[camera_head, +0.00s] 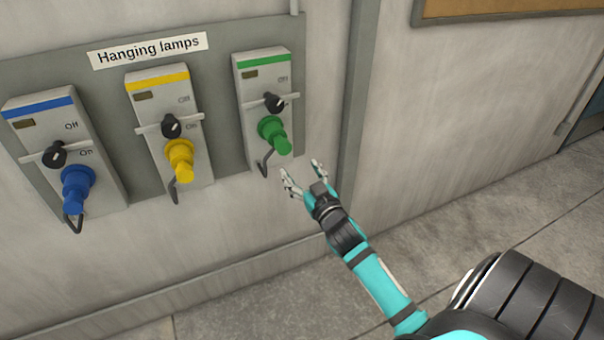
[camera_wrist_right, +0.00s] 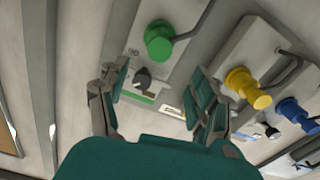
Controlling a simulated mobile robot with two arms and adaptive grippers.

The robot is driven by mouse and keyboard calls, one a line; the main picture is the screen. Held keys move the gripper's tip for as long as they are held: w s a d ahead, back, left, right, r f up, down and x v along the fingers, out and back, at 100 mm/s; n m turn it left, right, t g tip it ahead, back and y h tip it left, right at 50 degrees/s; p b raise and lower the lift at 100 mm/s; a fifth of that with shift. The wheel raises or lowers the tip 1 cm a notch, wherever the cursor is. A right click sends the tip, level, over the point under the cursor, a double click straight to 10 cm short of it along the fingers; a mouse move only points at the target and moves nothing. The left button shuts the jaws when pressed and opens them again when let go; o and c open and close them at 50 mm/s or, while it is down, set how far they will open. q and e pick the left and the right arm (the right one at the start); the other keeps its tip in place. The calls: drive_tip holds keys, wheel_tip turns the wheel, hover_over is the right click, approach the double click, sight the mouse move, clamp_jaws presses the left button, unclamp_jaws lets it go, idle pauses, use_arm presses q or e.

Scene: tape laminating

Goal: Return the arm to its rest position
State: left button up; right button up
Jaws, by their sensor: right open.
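My right arm comes in from the lower right in the head view. Its gripper (camera_head: 304,179) is open and empty, just below and to the right of the green plug (camera_head: 273,136) on the green-striped box (camera_head: 265,68), apart from it. In the right wrist view the open fingers (camera_wrist_right: 160,98) show at left and right, with the green plug (camera_wrist_right: 158,42) and a black knob (camera_wrist_right: 142,79) beyond them. My left gripper is in neither view.
A wall panel labelled "Hanging lamps" (camera_head: 149,49) carries the boxes. The yellow plug (camera_head: 180,160) and blue plug (camera_head: 77,187) sit to the left. A vertical post (camera_head: 357,100) stands right of the panel. The floor (camera_head: 440,255) at right is clear beside my body.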

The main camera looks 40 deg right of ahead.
idle(0.5)
drive_tip(key=s+a+f+g+y, duration=0.1)
drive_tip(key=s+a+f+g, duration=0.15)
drive_tip(key=f, duration=0.85)
drive_tip(key=s+a+f+n+g, duration=0.1)
drive_tip(key=s+a+f+g, duration=0.2)
drive_tip(key=f, duration=0.9)
drive_tip(key=s+a+f+g+y, duration=0.15)
drive_tip(key=s+f, duration=0.35)
drive_tip(key=f, duration=0.6)
drive_tip(key=s+a+f+g, duration=0.4)
drive_tip(key=s+f, duration=0.9)
drive_tip(key=s+a+f+g, duration=0.1)
drive_tip(key=s+f+g, duration=0.1)
drive_tip(key=s, duration=0.5)
drive_tip(key=s+a+f+n+g+y, duration=0.1)
drive_tip(key=s+f, duration=0.3)
drive_tip(key=s, duration=0.4)
drive_tip(key=s+a+f+n+g, duration=0.1)
drive_tip(key=s+a+f+g, duration=0.1)
drive_tip(key=s, duration=0.6)
drive_tip(key=shift+a+f+g, duration=0.3)
drive_tip(key=shift+a+f, duration=0.1)
drive_tip(key=shift+f, duration=0.2)
